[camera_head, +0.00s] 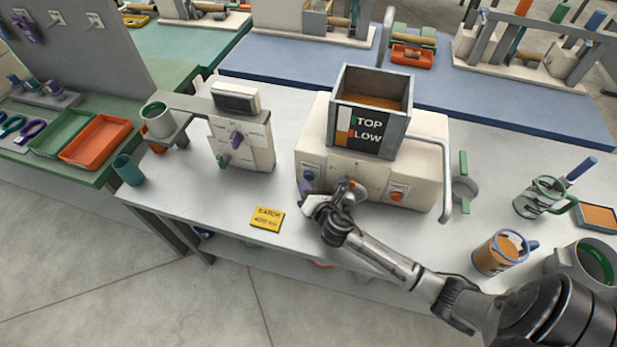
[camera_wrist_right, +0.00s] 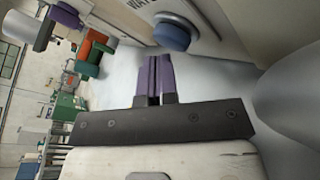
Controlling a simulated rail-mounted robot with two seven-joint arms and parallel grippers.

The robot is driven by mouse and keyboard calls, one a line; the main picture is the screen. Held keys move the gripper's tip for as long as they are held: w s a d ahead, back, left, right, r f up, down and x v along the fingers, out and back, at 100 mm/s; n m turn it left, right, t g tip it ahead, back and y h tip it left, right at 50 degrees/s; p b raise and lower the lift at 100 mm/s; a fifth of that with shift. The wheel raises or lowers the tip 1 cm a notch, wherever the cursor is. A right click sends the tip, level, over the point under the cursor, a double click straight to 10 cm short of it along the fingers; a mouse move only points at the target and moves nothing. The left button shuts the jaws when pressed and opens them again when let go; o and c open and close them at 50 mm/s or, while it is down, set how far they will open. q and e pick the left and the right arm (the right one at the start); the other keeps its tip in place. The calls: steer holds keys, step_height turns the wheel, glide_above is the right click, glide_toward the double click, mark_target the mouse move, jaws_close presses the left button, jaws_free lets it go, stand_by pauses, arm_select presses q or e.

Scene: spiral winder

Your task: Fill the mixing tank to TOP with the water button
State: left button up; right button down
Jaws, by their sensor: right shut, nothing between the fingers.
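The mixing tank (camera_head: 397,124) is an open square grey box on a cream machine, with brown-orange contents inside. Its dark front panel (camera_head: 366,133) reads TOP above LOW, beside a coloured strip. The blue water button (camera_head: 309,177) is on the left of the machine's front; in the right wrist view the button (camera_wrist_right: 172,36) sits beside partly visible "WAT" lettering. My right gripper (camera_head: 306,189) is shut and empty, its purple fingers (camera_wrist_right: 153,78) just short of or at the button; I cannot tell whether they touch. My left gripper is not in view.
An orange button (camera_head: 396,195) and a round grey fitting (camera_head: 352,191) are on the same front. A yellow label plate (camera_head: 267,218) lies on the table. A small cream machine (camera_head: 240,140) stands left; mugs (camera_head: 503,252) stand right. The table's front left is mostly clear.

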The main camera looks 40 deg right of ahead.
steer(key=shift+w+d, duration=0.2)
steer(key=shift+d, duration=0.15)
stand_by(0.5)
steer(key=shift+f, duration=0.2)
stand_by(2.5)
steer(key=shift+a+r, duration=0.1)
steer(key=shift+s+a, duration=0.1)
steer(key=shift+s, duration=0.05)
steer(key=shift+s+a+p, duration=0.35)
steer(key=shift+s+a, duration=0.05)
stand_by(0.3)
steer(key=shift+a+r, duration=0.1)
steer(key=shift+a, duration=0.1)
steer(key=shift+s+a+p, duration=0.1)
steer(key=shift+s+a, duration=0.3)
steer(key=shift+a, duration=0.3)
steer(key=shift+s+a+p, duration=0.15)
steer(key=shift+s+a, duration=0.25)
steer(key=shift+a, duration=0.25)
steer(key=shift+s+a+p, duration=0.1)
steer(key=shift+s+a, duration=0.3)
steer(key=shift+a, duration=0.3)
